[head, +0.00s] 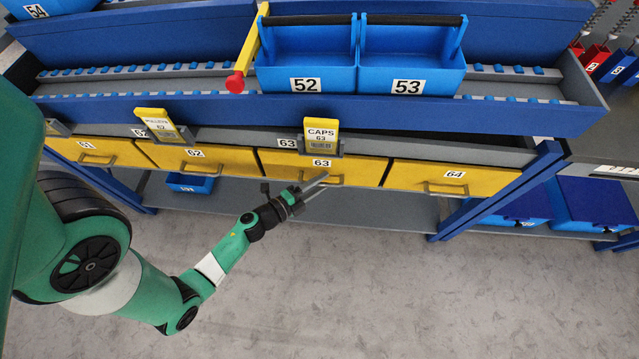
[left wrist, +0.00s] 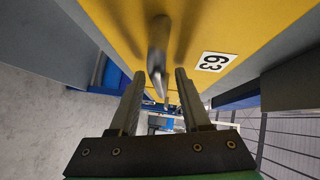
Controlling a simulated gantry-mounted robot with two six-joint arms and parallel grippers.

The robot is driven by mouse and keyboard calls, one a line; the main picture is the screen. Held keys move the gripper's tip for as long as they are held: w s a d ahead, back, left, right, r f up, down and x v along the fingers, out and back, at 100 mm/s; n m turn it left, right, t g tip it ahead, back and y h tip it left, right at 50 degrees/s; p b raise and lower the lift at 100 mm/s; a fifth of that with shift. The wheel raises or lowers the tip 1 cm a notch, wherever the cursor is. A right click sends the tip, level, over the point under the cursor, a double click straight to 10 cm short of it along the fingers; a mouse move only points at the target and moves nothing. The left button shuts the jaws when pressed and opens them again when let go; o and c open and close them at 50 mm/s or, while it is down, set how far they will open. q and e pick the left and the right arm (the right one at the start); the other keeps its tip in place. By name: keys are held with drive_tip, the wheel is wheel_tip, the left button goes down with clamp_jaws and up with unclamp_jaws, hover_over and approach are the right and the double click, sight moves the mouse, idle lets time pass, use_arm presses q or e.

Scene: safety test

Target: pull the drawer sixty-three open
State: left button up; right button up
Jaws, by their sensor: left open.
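Drawer 63 (head: 362,171) has a yellow front with a white "63" label and a small bar handle (head: 334,180). Its front lies in line with its neighbours and looks closed. My left gripper (head: 322,184) is open at the handle, its fingers reaching up from the lower left. In the left wrist view the yellow front (left wrist: 205,25) fills the top, and the handle (left wrist: 158,45) shows between the two fingers of the open gripper (left wrist: 160,80). I cannot tell whether a finger touches the handle. My right gripper is not in view.
Yellow drawers 61 (head: 110,150), 62 (head: 220,160) and 64 (head: 415,178) flank it. A yellow CAPS 63 card (head: 321,128) stands above. Blue bins 52 (head: 305,65) and 53 (head: 410,70) sit higher up. A blue rack leg (head: 500,195) stands right. The floor in front is clear.

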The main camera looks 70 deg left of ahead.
use_arm(q)
clamp_jaws()
idle(1.4)
